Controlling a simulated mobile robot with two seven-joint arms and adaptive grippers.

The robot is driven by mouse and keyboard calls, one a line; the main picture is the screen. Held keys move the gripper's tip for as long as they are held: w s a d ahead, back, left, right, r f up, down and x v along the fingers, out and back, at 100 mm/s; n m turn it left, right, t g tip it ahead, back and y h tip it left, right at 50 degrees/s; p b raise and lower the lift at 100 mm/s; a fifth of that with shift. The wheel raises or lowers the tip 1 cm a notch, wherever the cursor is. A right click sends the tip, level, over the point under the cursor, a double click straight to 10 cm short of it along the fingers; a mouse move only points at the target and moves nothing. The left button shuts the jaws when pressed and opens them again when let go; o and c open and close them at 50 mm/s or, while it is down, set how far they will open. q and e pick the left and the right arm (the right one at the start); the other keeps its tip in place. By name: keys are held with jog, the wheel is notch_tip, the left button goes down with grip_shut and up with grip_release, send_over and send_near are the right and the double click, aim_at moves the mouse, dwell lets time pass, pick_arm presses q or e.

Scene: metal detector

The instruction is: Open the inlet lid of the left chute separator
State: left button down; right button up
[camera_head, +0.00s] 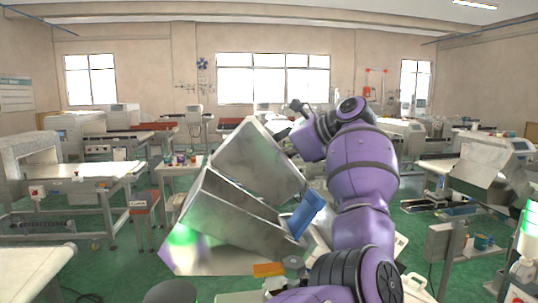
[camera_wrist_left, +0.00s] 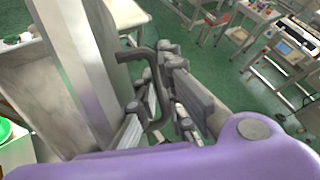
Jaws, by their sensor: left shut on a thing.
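The left chute separator (camera_head: 225,224) is a grey metal hopper at the centre of the head view. Its inlet lid (camera_head: 257,158) is a grey panel tilted up from the hopper, with a gap between them. My left gripper (camera_head: 292,122) is at the lid's upper right edge. In the left wrist view my left gripper (camera_wrist_left: 160,98) is shut on the lid's dark bent handle (camera_wrist_left: 148,62), beside the pale metal lid (camera_wrist_left: 82,60). My arm hides part of the separator's right side. My right gripper is not in view.
A blue part (camera_head: 306,213) sits at the hopper's right. Conveyor machines stand at the left (camera_head: 70,170) and right (camera_head: 490,170). A pale table (camera_head: 30,268) is at the front left. Green floor (camera_head: 110,235) shows between the machines.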

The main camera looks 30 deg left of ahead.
pick_arm(q)
jog(key=shift+w+a+f, duration=0.2)
jog(key=shift+w+a, duration=0.05)
jog(key=shift+a, duration=0.1)
jog(key=c, duration=2.2)
grip_release()
jog(key=shift+o, duration=1.4)
jog(key=shift+w+a+f, duration=0.1)
jog(key=shift+w+f, duration=0.1)
jog(key=shift+w+a+f, duration=0.25)
jog(key=shift+a, duration=0.4)
jog(key=v, duration=1.2)
jog(key=shift+s+r, duration=0.1)
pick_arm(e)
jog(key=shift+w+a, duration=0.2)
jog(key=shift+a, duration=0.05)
